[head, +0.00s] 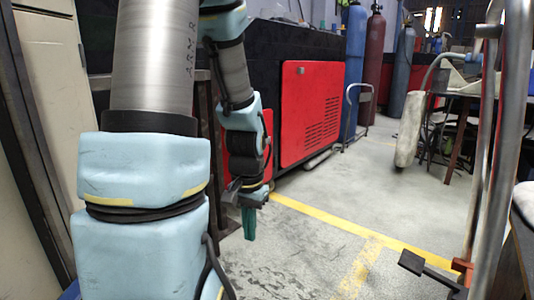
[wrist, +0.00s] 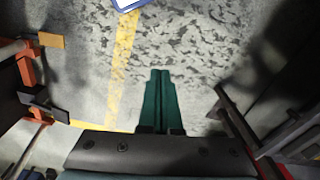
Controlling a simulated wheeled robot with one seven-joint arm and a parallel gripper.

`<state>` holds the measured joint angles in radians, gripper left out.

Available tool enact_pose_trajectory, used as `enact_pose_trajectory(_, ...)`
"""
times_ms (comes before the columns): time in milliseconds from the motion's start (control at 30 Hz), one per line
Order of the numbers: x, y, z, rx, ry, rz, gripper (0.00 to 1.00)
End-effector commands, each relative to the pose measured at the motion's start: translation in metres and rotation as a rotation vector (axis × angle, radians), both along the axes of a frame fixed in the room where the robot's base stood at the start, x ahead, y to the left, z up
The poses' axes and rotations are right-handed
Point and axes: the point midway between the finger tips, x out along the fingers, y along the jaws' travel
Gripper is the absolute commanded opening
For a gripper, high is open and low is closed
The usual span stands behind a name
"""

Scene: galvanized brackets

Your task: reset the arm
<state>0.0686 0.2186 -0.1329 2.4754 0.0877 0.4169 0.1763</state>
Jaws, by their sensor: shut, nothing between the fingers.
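My gripper (head: 249,222) hangs at the end of my arm in the head view, pointing down over the concrete floor. Its green fingers also show at the bottom middle of the wrist view (wrist: 160,100). The fingers are together, shut, with nothing held between them. My arm's light blue and metal links fill the left half of the head view and hide part of what is behind. No bracket can be made out in either view.
A red vented cabinet (head: 308,112) stands behind my arm. Gas cylinders (head: 374,65) stand at the back. Metal posts (head: 492,150) rise at the right, near a cluttered table (head: 470,87). The grey floor (head: 300,250) with yellow lines is clear in the middle.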

Motion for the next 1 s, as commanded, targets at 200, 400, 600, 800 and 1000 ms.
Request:
enact_pose_trajectory(200,-0.013,0.022,0.040,-0.032,-0.082,0.273,0.00)
enact_pose_trajectory(400,-0.018,0.027,0.079,-0.049,-0.100,0.360,0.00)
enact_pose_trajectory(600,-0.018,0.027,0.119,-0.049,-0.099,0.356,0.00)
enact_pose_trajectory(800,-0.017,0.027,0.179,-0.048,-0.100,0.355,0.00)
enact_pose_trajectory(1000,-0.017,0.027,0.243,-0.048,-0.100,0.354,0.00)
